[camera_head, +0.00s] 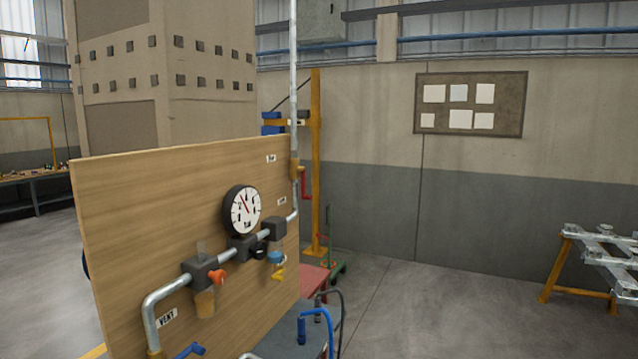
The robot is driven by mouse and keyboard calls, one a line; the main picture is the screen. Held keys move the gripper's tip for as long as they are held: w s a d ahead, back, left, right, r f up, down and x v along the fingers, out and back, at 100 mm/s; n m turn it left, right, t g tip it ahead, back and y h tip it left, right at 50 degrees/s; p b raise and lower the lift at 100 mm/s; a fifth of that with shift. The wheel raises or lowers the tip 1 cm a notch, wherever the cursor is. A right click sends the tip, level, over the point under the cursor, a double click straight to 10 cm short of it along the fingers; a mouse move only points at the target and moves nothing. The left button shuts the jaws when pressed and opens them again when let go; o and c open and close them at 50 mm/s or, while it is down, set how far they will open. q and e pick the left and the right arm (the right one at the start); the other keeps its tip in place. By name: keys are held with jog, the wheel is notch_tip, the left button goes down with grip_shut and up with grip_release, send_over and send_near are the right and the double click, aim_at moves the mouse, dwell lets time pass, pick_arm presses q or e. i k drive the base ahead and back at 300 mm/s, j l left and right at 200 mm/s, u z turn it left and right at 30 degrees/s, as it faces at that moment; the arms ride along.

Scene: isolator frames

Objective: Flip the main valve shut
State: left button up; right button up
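A wooden panel (135,215) stands at left centre and carries grey pipework with a round dial gauge (242,211). A red lever (305,184) hangs down beside the vertical pipe at the panel's right edge. An orange knob (217,277) sits on a block at the lower left of the pipe run. A blue and yellow fitting (277,264) sits below the right block. A blue handle (190,350) shows low on the panel. One label reads VENT (167,318); the others are too small to read, so I cannot tell which valve is the main one. Neither gripper is in view.
A bench (290,325) with a blue hooked hose (326,325) and a dark hose stands right of the panel. A yellow post (315,165) rises behind it. A metal frame on yellow trestles (600,245) stands far right. The floor between is clear.

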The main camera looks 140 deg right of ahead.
aim_at(304, 197)
jog(key=z, duration=4.5)
